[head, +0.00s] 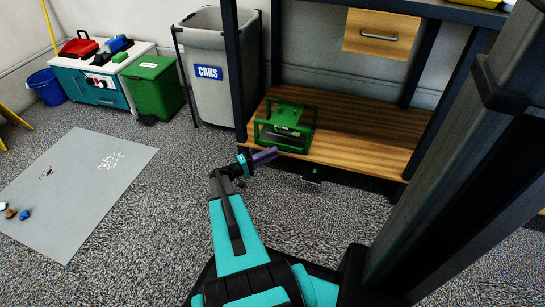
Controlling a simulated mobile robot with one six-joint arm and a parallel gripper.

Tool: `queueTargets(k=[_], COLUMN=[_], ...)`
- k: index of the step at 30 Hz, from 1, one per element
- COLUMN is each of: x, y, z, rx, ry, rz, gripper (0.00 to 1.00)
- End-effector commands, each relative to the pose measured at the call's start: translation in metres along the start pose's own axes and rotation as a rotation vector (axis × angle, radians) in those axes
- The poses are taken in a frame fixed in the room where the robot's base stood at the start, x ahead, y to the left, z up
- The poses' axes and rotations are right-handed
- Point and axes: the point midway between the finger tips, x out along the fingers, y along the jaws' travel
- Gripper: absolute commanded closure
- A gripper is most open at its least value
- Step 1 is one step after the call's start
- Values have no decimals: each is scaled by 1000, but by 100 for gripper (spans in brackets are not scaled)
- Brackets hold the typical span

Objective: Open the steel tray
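I cannot make out a thing that is clearly the steel tray. A green open-framed box (285,125) stands on the low wooden shelf, with something grey and dark inside it, too small to identify. Above it is a wooden drawer (381,33) with a steel bar handle (379,37); the drawer looks shut. My gripper (274,153), with purple fingers, is in front of the shelf's left part, close to the lower front of the green box in the picture. Whether it touches the box, and whether its fingers are apart, I cannot tell.
The wooden shelf (375,135) is clear right of the box. Dark rack posts (240,75) frame it. A small black item (312,178) shows below its front edge. A grey CANS bin (212,92), green bin (152,90) and floor mat (70,195) are at left.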

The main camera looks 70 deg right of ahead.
Motion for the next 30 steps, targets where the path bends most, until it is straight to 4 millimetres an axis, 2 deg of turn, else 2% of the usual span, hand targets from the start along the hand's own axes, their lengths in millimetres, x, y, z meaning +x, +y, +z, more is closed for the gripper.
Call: queueTargets(k=[6,15,20,30], x=[12,13,13,13], y=[0,0,0,0], z=[0,0,0,0], rx=[0,0,0,0], ry=[0,0,0,0], rz=[0,0,0,0], gripper=[74,74,100,100])
